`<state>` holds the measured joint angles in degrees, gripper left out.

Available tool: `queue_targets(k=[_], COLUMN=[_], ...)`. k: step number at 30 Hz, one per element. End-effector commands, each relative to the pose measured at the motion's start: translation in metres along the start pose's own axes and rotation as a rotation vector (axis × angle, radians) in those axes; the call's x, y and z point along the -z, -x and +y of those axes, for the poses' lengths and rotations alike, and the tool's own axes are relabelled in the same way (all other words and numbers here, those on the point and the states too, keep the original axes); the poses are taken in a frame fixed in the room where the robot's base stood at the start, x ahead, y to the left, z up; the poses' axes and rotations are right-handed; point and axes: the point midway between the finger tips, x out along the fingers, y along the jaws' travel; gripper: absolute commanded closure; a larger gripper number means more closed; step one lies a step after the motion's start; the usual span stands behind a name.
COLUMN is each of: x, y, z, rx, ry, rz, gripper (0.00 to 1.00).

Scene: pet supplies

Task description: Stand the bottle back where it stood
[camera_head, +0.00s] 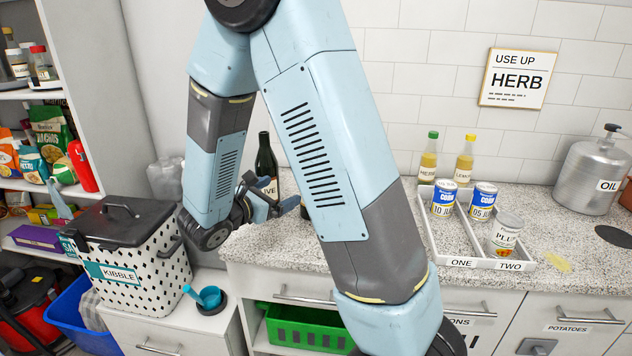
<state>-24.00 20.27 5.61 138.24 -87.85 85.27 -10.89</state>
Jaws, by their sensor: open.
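A dark green bottle (266,160) with a pale label ending in "IVE" stands upright on the counter, left of centre. My gripper (270,198) is open in front of its lower part; I cannot tell whether they touch. My arm hides the counter to the right, where a bit of another dark object (305,211) shows. Two yellowish bottles stand upright at the back by the wall: a green-capped one labelled HERB (428,158) and a yellow-capped one labelled LEMON (464,160).
A white tray (447,262) marked ONE and TWO holds two blue-and-white cans (444,199) and a PLUM can (502,235). A metal OIL canister (590,172) stands at right. A "USE UP HERB" sign (517,79) hangs above. A KIBBLE bin (133,255) stands at left.

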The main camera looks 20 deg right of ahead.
Motion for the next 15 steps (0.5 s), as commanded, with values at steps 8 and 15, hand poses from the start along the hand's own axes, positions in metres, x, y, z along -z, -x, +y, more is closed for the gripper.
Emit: queue_targets(k=[8,15], x=[-0.054,-0.081], y=[-0.013,-0.003], z=[-0.071,-0.125], rx=[0.316,0.556], ry=[-0.3,-0.589], rz=[0.138,0.278], gripper=[0.01,0.01])
